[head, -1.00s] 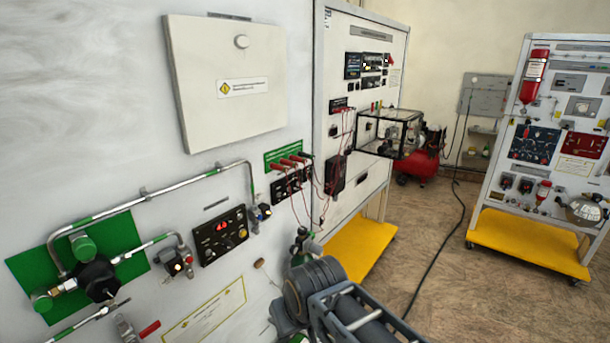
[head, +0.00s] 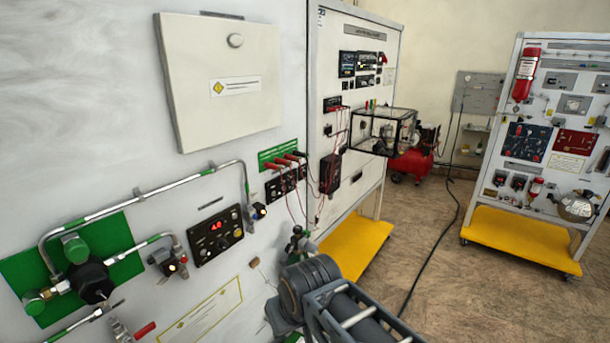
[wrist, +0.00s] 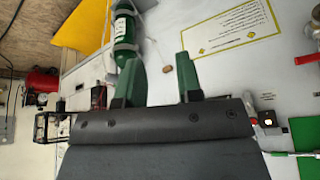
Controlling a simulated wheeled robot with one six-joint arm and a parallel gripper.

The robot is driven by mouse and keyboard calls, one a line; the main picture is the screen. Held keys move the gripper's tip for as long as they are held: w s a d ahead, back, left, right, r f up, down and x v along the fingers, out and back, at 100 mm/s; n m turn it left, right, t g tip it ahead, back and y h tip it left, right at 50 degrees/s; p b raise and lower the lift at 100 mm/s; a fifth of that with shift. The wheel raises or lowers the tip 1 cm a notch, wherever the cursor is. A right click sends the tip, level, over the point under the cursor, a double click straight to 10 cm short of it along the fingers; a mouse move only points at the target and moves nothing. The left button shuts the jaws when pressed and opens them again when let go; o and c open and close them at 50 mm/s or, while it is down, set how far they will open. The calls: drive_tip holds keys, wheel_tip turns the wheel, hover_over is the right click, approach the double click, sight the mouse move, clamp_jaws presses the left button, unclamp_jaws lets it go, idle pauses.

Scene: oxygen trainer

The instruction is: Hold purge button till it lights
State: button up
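A black control panel (head: 217,235) with a lit red display and several small buttons and knobs is on the white board, left of centre in the head view. I cannot read which control is the purge button. A small yellowish control (head: 238,234) is at the panel's right side. My gripper (wrist: 160,78) shows in the wrist view as two green fingers, apart with nothing between them. The fingers point at the board and appear clear of it. In the head view my arm is at the bottom, right of and below the panel, and the fingertips are hidden.
Pipes and a green plate (head: 30,268) with a black knob are left of the panel. Red leads (head: 292,195) hang to its right. A green cylinder (wrist: 124,35) is beside the fingers in the wrist view. Floor to the right is open, with a black hose (head: 447,230).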

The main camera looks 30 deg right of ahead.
drive_tip(key=shift+c, duration=0.3)
clamp_jaws()
idle(1.4)
